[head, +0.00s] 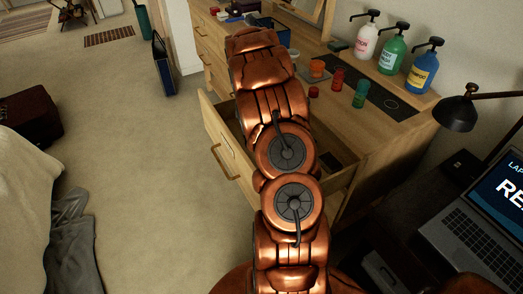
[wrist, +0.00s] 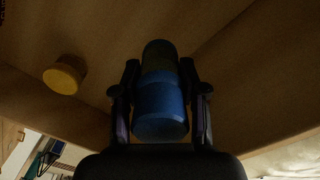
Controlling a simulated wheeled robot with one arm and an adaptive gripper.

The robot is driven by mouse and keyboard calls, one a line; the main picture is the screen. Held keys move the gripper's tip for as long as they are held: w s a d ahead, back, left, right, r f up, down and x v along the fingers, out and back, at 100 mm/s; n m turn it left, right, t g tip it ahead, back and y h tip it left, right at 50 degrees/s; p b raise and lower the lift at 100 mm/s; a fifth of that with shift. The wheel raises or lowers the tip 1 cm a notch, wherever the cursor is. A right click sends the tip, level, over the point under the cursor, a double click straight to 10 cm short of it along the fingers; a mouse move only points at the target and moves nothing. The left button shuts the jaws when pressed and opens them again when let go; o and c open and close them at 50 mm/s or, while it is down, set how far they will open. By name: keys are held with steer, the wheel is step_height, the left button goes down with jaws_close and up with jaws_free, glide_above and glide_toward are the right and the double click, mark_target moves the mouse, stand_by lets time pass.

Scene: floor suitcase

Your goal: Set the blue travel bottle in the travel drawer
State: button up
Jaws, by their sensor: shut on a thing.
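The blue travel bottle (wrist: 160,108) is between the two fingers of my gripper (wrist: 159,95) in the wrist view. My gripper is shut on it. Wooden panels of what looks like the drawer's inside surround the bottle; whether it touches the bottom I cannot tell. A yellow-orange round item (wrist: 65,74) lies to the left of the bottle, apart from it. In the head view the drawer (head: 228,150) is pulled open from the wooden dresser. My arm crosses over it and hides my gripper, the bottle and much of the drawer's inside.
On the dresser top (head: 395,103) stand a red bottle (head: 337,79), a green bottle (head: 361,93) and three pump bottles (head: 392,55). A desk lamp (head: 458,112) and a laptop (head: 480,225) are at the right. The floor (head: 130,130) left of the drawer is clear.

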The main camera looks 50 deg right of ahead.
steer(key=shift+f+p, duration=1)
steer(key=shift+f, duration=3.15)
steer(key=shift+a+f, duration=0.1)
steer(key=shift+f, duration=0.1)
steer(key=o, duration=1.2)
steer(key=shift+c, duration=0.2)
steer(key=shift+r, duration=0.1)
step_height(320, 180, up, 12)
steer(key=b, duration=0.2)
steer(key=shift+s+r+b, duration=0.1)
steer(key=shift+b, duration=0.25)
